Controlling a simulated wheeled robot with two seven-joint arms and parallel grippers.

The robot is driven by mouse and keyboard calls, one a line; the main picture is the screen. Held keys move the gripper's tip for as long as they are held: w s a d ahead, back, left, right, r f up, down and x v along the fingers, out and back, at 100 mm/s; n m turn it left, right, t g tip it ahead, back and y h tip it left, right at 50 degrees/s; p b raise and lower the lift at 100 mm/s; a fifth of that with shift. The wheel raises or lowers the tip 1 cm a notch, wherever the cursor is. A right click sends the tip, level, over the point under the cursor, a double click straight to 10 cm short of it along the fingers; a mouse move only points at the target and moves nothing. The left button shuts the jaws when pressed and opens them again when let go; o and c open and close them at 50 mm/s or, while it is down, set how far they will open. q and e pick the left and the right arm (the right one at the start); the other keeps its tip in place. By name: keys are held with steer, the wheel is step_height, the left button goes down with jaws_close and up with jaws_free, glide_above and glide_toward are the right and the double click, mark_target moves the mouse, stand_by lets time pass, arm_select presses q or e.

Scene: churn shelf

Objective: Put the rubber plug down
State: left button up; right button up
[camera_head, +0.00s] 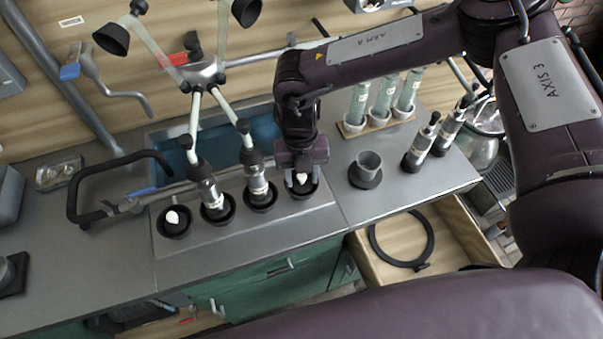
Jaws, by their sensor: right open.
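My right gripper (302,174) points down over the rightmost black cup (304,193) of a row on the grey counter. Its jaws are open, with one finger on each side of a small whitish piece (302,178) in that cup. I cannot tell whether this piece is the rubber plug, or whether the fingers touch it. A similar whitish piece (173,217) sits in the leftmost black cup (174,230). My left gripper is not in view.
Two metal cylinders with black tops (207,190) (257,183) stand in the middle cups, with hoses above. An open drawer (445,225) holds a black ring. The counter's left front is clear.

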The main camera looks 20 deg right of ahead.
steer(key=shift+w+r, duration=0.15)
steer(key=shift+r, duration=0.25)
step_height(320, 180, up, 11)
steer(key=w+b, duration=0.1)
steer(key=b, duration=0.2)
steer(key=shift+r, duration=0.2)
steer(key=shift+f, duration=0.1)
